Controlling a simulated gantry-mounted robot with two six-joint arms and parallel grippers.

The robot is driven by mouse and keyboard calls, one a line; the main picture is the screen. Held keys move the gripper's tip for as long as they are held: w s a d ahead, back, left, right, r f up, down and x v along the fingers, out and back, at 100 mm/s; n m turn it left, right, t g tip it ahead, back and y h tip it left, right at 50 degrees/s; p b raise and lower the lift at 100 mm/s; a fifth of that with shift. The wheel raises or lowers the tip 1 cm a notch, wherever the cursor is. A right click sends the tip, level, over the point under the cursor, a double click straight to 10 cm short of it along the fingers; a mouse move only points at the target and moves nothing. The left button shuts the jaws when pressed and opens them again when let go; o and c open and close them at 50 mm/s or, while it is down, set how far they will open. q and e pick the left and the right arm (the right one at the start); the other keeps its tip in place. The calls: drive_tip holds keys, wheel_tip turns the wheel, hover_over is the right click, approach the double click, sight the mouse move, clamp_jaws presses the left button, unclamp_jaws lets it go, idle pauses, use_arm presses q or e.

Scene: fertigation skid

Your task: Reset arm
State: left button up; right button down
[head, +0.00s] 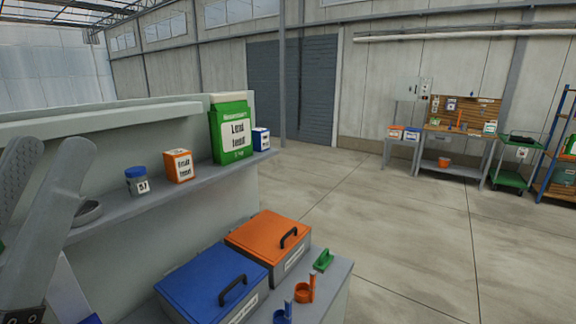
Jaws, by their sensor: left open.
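My left gripper (47,156) is at the left edge, close to the camera. Its two light grey fingers point up and stand apart, one showing a dotted inner face. Nothing shows between them. It is in front of the left end of the grey shelf (225,168), near a round grey dish (87,213) that one finger partly overlaps. The lower part of the gripper and its arm run out of the picture. My right gripper is not in view.
The shelf holds a blue-lidded jar (138,182), an orange box (179,166), a green bag (232,132) and a blue box (261,139). Below are a blue-lidded case (205,285), an orange-lidded case (268,238) and a green handle (323,260). The floor (410,225) at right is clear.

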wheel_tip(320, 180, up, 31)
drive_tip(key=p, duration=2.8)
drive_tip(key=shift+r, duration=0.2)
